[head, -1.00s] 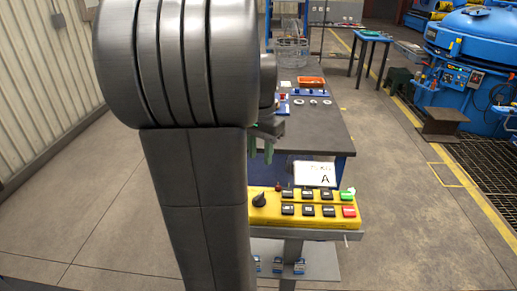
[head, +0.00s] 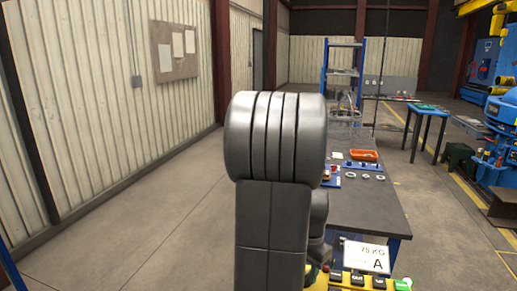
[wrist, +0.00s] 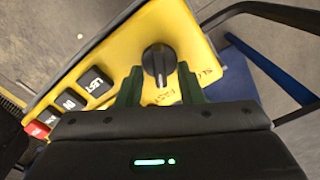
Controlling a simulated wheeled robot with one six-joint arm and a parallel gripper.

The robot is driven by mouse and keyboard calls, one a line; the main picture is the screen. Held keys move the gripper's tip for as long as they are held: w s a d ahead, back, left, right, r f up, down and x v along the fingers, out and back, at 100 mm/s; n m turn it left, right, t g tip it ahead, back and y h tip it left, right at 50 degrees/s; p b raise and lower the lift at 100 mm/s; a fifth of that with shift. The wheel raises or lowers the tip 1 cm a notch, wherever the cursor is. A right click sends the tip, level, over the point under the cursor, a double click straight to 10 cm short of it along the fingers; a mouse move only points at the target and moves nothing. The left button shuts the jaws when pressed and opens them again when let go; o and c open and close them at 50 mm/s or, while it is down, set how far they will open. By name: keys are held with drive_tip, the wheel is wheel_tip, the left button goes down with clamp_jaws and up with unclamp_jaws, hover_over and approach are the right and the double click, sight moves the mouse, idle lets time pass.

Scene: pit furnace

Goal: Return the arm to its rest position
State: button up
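My gripper (wrist: 158,90) shows in the wrist view with two green fingers apart and nothing between them that it grips. It is over the yellow control box (wrist: 125,32), and the black rotary knob (wrist: 158,60) appears between and just beyond the fingertips. I cannot tell the exact gap to the knob. In the head view my arm's grey links stand in the middle and hide the gripper. The yellow box (head: 345,283) shows only partly at the bottom edge, with black buttons.
A dark workbench (head: 385,215) stands behind the box, with an orange tray (head: 364,155) and several rings on it. The floor (head: 150,215) at left is clear.

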idle(0.4)
wheel_tip(320, 180, up, 14)
wheel_tip(320, 180, down, 14)
drive_tip(key=shift+r, duration=0.2)
drive_tip(key=shift+f, duration=0.25)
drive_tip(key=n, duration=0.5)
drive_tip(key=shift+w+a, duration=0.1)
drive_tip(key=shift+n+p, duration=0.35)
drive_tip(key=shift+n, duration=1.55)
drive_tip(key=shift+a, duration=0.1)
